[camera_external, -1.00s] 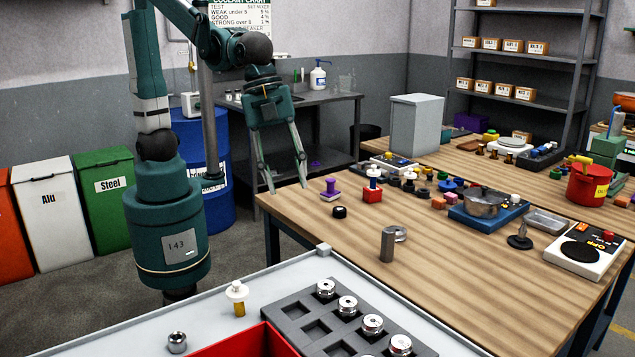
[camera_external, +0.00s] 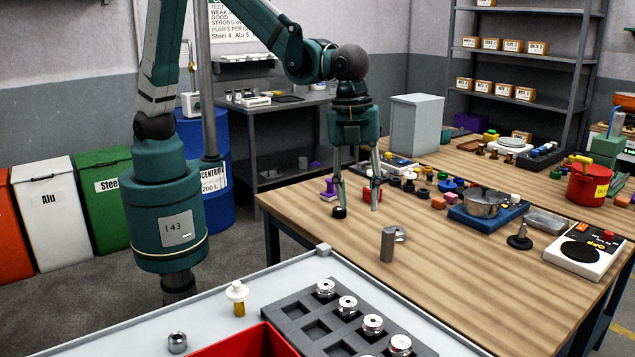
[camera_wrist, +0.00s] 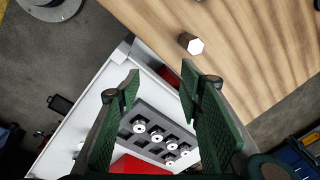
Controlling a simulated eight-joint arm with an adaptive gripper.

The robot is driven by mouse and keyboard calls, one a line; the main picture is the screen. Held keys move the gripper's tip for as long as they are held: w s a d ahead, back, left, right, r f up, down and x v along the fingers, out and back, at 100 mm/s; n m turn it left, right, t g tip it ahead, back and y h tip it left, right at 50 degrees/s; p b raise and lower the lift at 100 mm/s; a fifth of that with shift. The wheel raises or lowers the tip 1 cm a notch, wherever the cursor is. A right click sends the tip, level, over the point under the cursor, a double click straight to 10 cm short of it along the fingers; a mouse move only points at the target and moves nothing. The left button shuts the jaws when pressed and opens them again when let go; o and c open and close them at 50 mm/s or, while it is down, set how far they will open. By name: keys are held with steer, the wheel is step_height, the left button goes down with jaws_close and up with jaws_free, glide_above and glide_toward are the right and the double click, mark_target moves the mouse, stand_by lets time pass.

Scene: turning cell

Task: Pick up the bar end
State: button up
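The bar end appears to be the grey metal piece (camera_external: 387,245) standing upright on the wooden table (camera_external: 330,250), with a ring-like grey part just behind it. In the wrist view the bar end (camera_wrist: 191,43) shows a pale hexagonal end face, beyond and to the right of the gap between my fingers. My gripper (camera_external: 358,207) points down with its fingers apart and nothing between them, behind and left of the bar end. It also shows open in the wrist view (camera_wrist: 160,75).
A small black knob (camera_external: 339,212) is by my left fingertip; contact cannot be told. A red block (camera_external: 372,195) and a purple piece (camera_external: 328,190) stand behind the fingers. In front are a dark tray (camera_external: 292,310) with several metal parts and a red bin (camera_external: 255,340). Table around the bar end is mostly clear.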

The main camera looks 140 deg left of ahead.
steer(key=m+g+p, duration=0.1)
steer(key=m+p, duration=0.1)
steer(key=p, duration=0.1)
glide_above(389, 230)
steer(key=f, duration=0.4)
steer(key=shift+s+d+f, duration=0.15)
steer(key=shift+s+d, duration=0.2)
steer(key=shift+d, duration=0.05)
steer(key=shift+w+a+f, duration=0.1)
steer(key=shift+a+f, duration=0.35)
steer(key=shift+a, duration=0.05)
steer(key=shift+f, duration=1.3)
steer(key=shift+f, duration=0.15)
steer(key=shift+w+d+f, duration=0.1)
steer(key=shift+w+f, duration=0.05)
steer(key=shift+f, duration=1.1)
steer(key=shift+w+d+f, duration=0.1)
steer(key=shift+w+f, duration=0.05)
steer(key=shift+f, duration=1.05)
